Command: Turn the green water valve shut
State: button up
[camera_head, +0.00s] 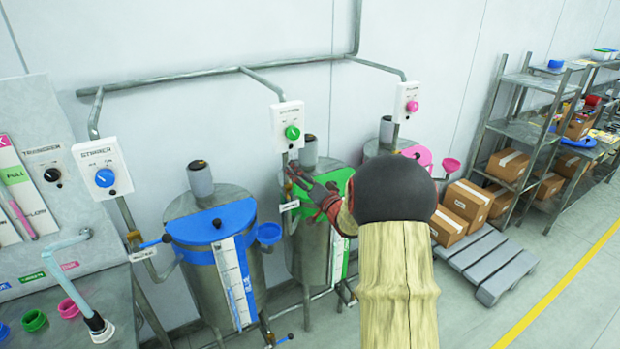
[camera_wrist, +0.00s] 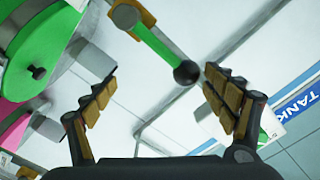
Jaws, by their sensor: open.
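The green water valve shows in the wrist view as a green lever (camera_wrist: 158,52) with a dark ball at its end, running from a grey pipe fitting at the top. My gripper (camera_wrist: 160,95) is open, its two padded fingers spread to either side. The ball end lies between the fingers in the picture; I see no finger touching it. In the head view my gripper (camera_head: 305,185) reaches to the pipe beside the green-lidded tank (camera_head: 309,248). There my gripper and arm cover the valve lever, and I cannot make it out.
A blue-lidded tank (camera_head: 213,225) with a blue valve lever (camera_head: 156,243) stands left. A control box with a green knob (camera_head: 292,133) hangs above my gripper. A pink-lidded tank (camera_head: 417,155) is partly hidden behind my arm. A pallet (camera_head: 490,262) and boxes (camera_head: 462,205) stand right.

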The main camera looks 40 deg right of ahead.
jog(key=shift+d+f, duration=0.1)
jog(key=shift+d, duration=0.05)
jog(key=s+d+f+b, duration=0.1)
jog(key=d+f+b, duration=0.3)
jog(key=f, duration=0.5)
jog(key=shift+s+d+b, duration=0.2)
jog(key=shift+d+b, duration=0.1)
jog(key=shift+d, duration=0.5)
dwell(0.9)
jog(key=shift+r, duration=0.15)
jog(key=shift+w+a+r+p, duration=0.1)
jog(key=shift+a+r+p, duration=0.25)
jog(key=shift+a+r, duration=0.15)
jog(key=p+v, duration=0.1)
jog(key=v, duration=0.8)
dwell(0.5)
